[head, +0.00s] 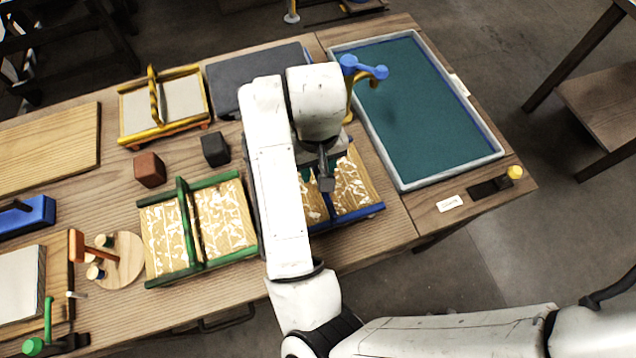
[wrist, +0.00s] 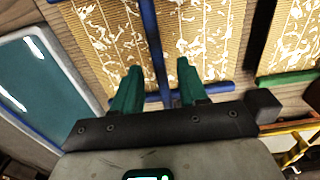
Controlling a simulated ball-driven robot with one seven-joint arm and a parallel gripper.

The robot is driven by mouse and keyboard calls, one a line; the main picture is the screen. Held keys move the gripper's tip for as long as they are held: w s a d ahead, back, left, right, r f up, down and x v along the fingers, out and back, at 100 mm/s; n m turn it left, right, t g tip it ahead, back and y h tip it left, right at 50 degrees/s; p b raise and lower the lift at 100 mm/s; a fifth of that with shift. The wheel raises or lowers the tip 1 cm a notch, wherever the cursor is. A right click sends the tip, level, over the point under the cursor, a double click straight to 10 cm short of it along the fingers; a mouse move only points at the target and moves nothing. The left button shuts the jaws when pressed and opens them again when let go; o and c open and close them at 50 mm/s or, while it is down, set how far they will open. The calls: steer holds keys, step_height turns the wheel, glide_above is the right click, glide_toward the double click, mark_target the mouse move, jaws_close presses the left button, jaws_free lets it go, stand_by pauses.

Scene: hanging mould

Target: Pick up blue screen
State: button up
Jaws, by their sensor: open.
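The blue screen (head: 373,209) lies on the table under my arm, a blue frame with a central bar and patterned tan mesh panels. My arm hides much of it in the head view. In the wrist view its blue bar (wrist: 153,43) runs up between the patterned panels. My gripper (wrist: 155,85) has its two green fingers apart and empty, with the blue bar between them in the picture. It also shows in the head view above the screen (head: 326,182). I cannot tell the exact height of the fingers above the bar.
A green screen (head: 222,222) lies just left of the blue one. A teal-filled vat (head: 430,110) stands to the right. A yellow-framed mould (head: 165,108), a grey slab (head: 240,80) and two small blocks (head: 150,169) (head: 215,150) lie to the back left.

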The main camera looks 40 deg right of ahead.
mark_target(317, 171)
step_height(317, 171, down, 4)
steer(key=shift+r, duration=0.25)
steer(key=shift+c, duration=0.3)
jaws_close()
